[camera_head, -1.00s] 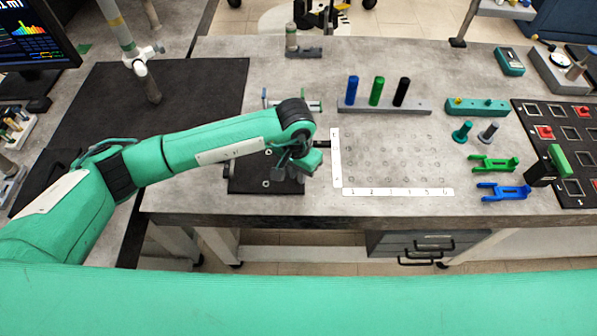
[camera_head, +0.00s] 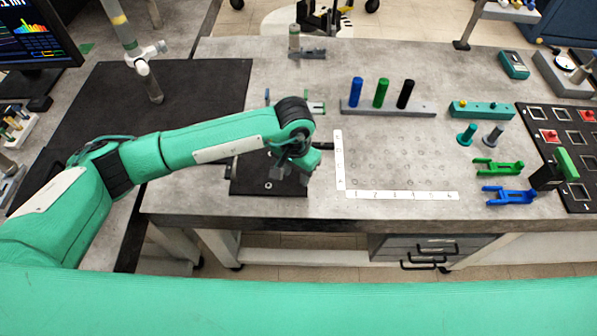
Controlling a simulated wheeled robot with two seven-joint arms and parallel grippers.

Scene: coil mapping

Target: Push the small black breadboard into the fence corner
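A dark flat square plate (camera_head: 244,186), which looks like the small black breadboard, lies near the front edge of the grey table, with small light screw heads or holes on it. My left gripper (camera_head: 288,181) points down over its right half and hides part of it. Whether the fingers touch the plate and how far apart they are is unclear. White labelled strips (camera_head: 400,195) form an L to the right. My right gripper is not in view.
A grey holder (camera_head: 388,106) with blue, green and black pegs stands behind the dotted grid. Green (camera_head: 498,167) and blue (camera_head: 508,196) brackets lie at the right, beside a black panel (camera_head: 579,190). A large dark mat (camera_head: 205,90) covers the left. The table's front edge is close.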

